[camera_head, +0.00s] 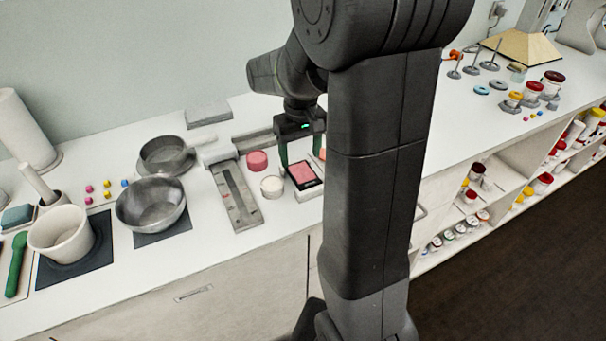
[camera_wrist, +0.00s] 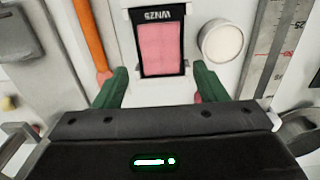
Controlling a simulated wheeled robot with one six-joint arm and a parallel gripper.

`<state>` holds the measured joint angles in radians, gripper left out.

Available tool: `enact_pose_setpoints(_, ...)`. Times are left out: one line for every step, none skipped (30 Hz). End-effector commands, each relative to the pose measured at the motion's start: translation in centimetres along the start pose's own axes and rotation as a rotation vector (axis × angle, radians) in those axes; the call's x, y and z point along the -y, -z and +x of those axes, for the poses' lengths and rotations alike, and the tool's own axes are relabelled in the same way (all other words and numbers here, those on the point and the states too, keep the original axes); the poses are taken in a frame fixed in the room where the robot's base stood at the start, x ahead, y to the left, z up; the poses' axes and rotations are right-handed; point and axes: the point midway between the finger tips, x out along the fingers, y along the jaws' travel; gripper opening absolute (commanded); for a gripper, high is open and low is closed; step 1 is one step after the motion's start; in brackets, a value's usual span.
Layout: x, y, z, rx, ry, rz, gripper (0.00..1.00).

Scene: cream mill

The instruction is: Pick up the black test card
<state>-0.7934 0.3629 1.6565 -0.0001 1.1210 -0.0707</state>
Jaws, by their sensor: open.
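The black test card (camera_head: 318,183) has a pink panel inside a black border. It lies on a small white block on the counter. In the wrist view the card (camera_wrist: 161,14) is at top centre, with white upside-down lettering along its far edge. My gripper (camera_head: 301,158) is above the card in the head view, fingers pointing down. In the wrist view my gripper (camera_wrist: 160,78) shows two green fingers spread apart, with nothing between their tips. The card appears just beyond the fingertips; the exact height gap is hard to tell.
A white round jar (camera_wrist: 221,40) stands beside the card, and an orange rod (camera_wrist: 90,38) lies on its other side. A pink round piece (camera_head: 257,160) and a grey scaled gauge (camera_head: 238,196) are near. A steel bowl (camera_head: 151,204) stands further left.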

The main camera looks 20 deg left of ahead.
Motion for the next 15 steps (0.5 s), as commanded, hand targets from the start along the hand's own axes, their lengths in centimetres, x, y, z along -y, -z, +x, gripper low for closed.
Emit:
enact_pose_setpoints(0.1, -0.2, 0.9, 0.006, 0.001, -0.001, 0.65)
enact_pose_setpoints(0.1, -0.2, 1.4, 0.006, 0.0, -0.001, 0.65)
enact_pose_setpoints(0.2, -0.2, 2.0, 0.006, 0.0, 0.0, 0.65)
enact_pose_setpoints(0.2, -0.2, 2.4, 0.005, 0.0, 0.0, 0.65)
enact_pose_setpoints(0.1, -0.2, 2.8, 0.005, 0.0, 0.0, 0.65)
enact_pose_setpoints(0.1, -0.2, 3.2, 0.004, 0.0, 0.0, 0.65)
enact_pose_setpoints(0.1, -0.2, 3.4, 0.003, 0.0, 0.0, 0.65)
enact_pose_setpoints(0.1, -0.2, 3.5, 0.003, 0.0, 0.0, 0.65)
enact_pose_setpoints(0.1, -0.2, 3.6, 0.003, 0.0, 0.0, 0.65)
enact_pose_setpoints(0.1, -0.2, 3.7, 0.002, 0.0, 0.0, 0.65)
enact_pose_setpoints(0.1, -0.2, 3.7, 0.002, 0.0, 0.0, 0.65)
enact_pose_setpoints(0.1, -0.2, 3.7, 0.001, 0.0, 0.0, 0.65)
enact_pose_setpoints(0.1, -0.2, 3.7, 0.001, 0.0, 0.0, 0.65)
enact_pose_setpoints(0.1, -0.2, 3.7, 0.001, 0.0, 0.0, 0.65)
enact_pose_setpoints(0.1, -0.2, 3.7, 0.001, 0.0, 0.0, 0.65)
